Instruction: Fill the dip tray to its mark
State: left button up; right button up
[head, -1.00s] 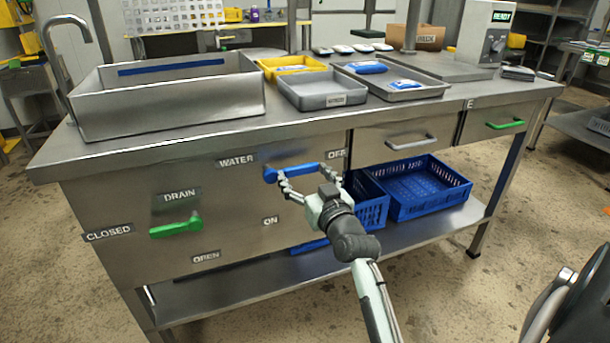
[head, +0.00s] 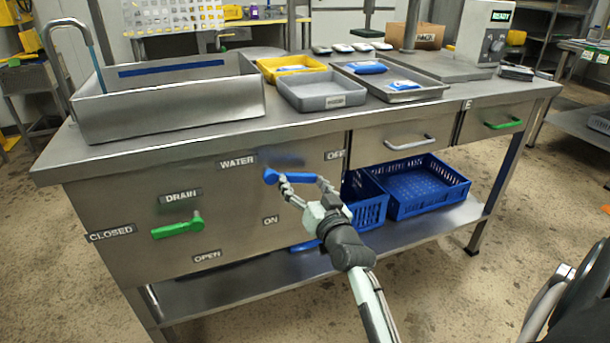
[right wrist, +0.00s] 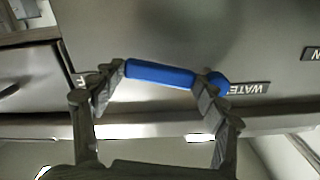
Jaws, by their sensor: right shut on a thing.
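The dip tray (head: 170,112) is a deep steel basin at the left of the bench, with a blue stripe (head: 172,68) along its inner back wall. A tap (head: 66,22) arches over its left end, and a bluish stream (head: 97,70) runs from it. The front wall hides the tray's floor and any water level. The blue water lever (head: 290,177) on the bench front points right, tilted slightly down, below OFF. My right gripper (head: 308,184) is shut on it; the right wrist view shows the lever (right wrist: 160,73) between the fingers. My left gripper is not in view.
The green drain lever (head: 178,228) points left to CLOSED. A grey tray (head: 322,100), a yellow tray (head: 262,68) and a steel tray with blue packs (head: 430,92) stand on the bench. Blue crates (head: 430,205) sit on the shelf below.

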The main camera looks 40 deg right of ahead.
jog(key=m, duration=0.1)
jog(key=f+m+p, duration=0.1)
jog(key=shift+w+a+m, duration=0.2)
jog(key=shift+a+m, duration=0.05)
jog(key=shift+m, duration=0.05)
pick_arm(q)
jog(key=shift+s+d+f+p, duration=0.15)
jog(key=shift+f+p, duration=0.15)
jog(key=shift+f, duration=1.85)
pick_arm(e)
jog(key=shift+w+a+f+m, duration=0.1)
jog(key=shift+a+f+m, duration=0.2)
jog(key=shift+m, duration=0.5)
jog(key=shift+w+a+f+m, duration=0.15)
jog(key=shift+f+m, duration=0.25)
jog(key=shift+m, duration=0.4)
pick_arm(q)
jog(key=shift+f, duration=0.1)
pick_arm(e)
jog(key=shift+s+a, duration=0.1)
jog(key=o, duration=1.7)
jog(key=shift+f, duration=0.2)
jog(key=shift+f, duration=0.1)
